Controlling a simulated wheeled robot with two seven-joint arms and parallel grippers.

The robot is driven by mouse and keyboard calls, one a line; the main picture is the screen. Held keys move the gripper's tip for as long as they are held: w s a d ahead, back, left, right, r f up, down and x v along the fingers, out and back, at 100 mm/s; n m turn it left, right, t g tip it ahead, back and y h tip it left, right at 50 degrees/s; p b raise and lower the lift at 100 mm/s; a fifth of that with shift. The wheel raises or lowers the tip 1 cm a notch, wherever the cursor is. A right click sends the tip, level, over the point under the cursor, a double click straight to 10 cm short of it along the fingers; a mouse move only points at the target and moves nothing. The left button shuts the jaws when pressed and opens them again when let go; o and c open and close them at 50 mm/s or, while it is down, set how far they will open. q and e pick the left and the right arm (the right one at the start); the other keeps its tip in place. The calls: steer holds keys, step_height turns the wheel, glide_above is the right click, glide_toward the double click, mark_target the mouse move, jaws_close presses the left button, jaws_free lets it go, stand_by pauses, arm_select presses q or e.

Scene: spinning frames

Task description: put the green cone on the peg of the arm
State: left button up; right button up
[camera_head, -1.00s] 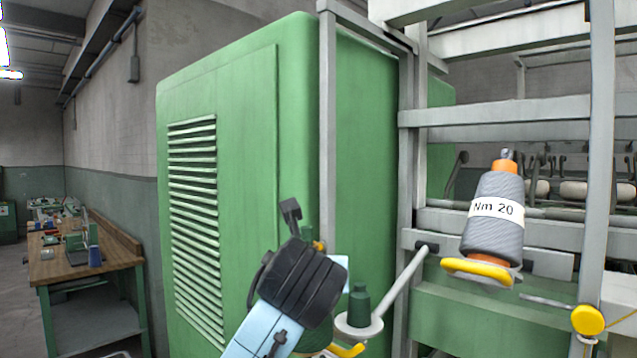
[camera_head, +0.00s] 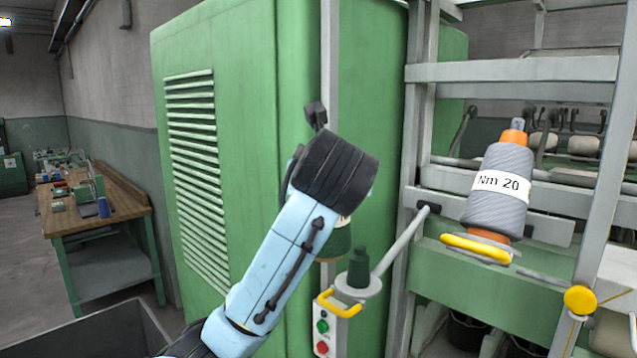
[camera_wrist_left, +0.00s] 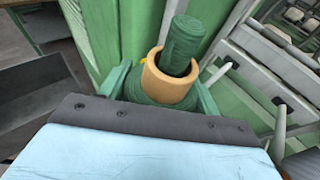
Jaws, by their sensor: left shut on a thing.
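The green cone (camera_head: 337,243) is partly hidden behind my left wrist in the head view. In the left wrist view the cone (camera_wrist_left: 150,112) has a tan tube end with an open hole. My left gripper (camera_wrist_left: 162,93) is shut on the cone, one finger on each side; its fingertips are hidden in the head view. The dark green peg (camera_head: 358,270) stands on a round white plate at the end of a light grey arm (camera_head: 402,240). In the head view the cone is left of the peg and slightly higher. In the wrist view the peg (camera_wrist_left: 184,40) overlaps the tube hole; I cannot tell the depth between them.
A yellow handle (camera_head: 325,303) sits below the peg, by a switch box (camera_head: 322,330). A green cabinet (camera_head: 235,120) stands behind my arm. A workbench (camera_head: 95,215) is at left.

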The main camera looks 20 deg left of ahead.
arm_select(q)
steer(key=w+d, duration=0.4)
steer(key=w, duration=0.5)
steer(key=shift+w+a+f, duration=0.1)
steer(key=shift+a+f, duration=0.05)
steer(key=shift+f, duration=2.25)
steer(key=shift+w+a+f, duration=0.1)
steer(key=shift+a+f, duration=0.05)
steer(key=shift+f, duration=2.2)
steer(key=shift+s, duration=0.1)
steer(key=o, duration=1.4)
steer(key=shift+f, duration=0.1)
steer(key=shift+c, duration=0.2)
steer(key=shift+f, duration=0.1)
steer(key=b+v, duration=0.2)
steer(key=v, duration=1.1)
steer(key=shift+s+b, duration=0.2)
steer(key=shift+b, duration=0.15)
steer(key=shift+d, duration=0.1)
